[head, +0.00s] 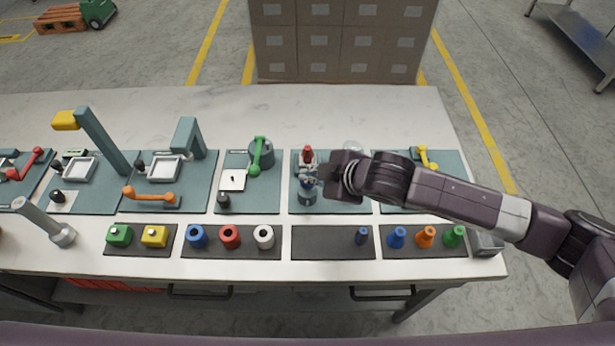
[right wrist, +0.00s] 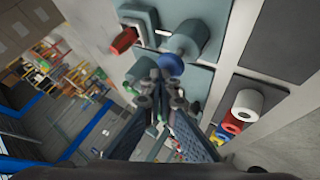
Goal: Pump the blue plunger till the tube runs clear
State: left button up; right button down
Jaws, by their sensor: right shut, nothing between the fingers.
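The blue plunger (head: 306,184) tops a short teal cylinder (head: 307,197) on a teal panel right of the table's middle. In the right wrist view the plunger's round blue knob (right wrist: 170,64) shows on the teal cylinder (right wrist: 190,37), just beyond the fingertips. My right gripper (head: 311,174) is shut and empty, right over the plunger; its fingers (right wrist: 160,100) also show in the right wrist view. I cannot tell whether they touch the knob. A pale, clear shape (head: 352,147) behind my gripper may be the tube; its contents cannot be made out. My left gripper is not in view.
A red-topped fixture (head: 307,155) stands just behind the plunger. A green-handled valve (head: 258,155) is to the left, a yellow handle (head: 427,157) to the right. In front are dark mats with a dark blue peg (head: 362,236) and colored cones. The table's back strip is clear.

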jog(key=shift+f, duration=0.85)
dwell(0.6)
jog(key=shift+r+p, duration=1.8)
jog(key=shift+p, duration=0.15)
notch_tip(320, 180, up, 5)
jog(key=p, duration=0.5)
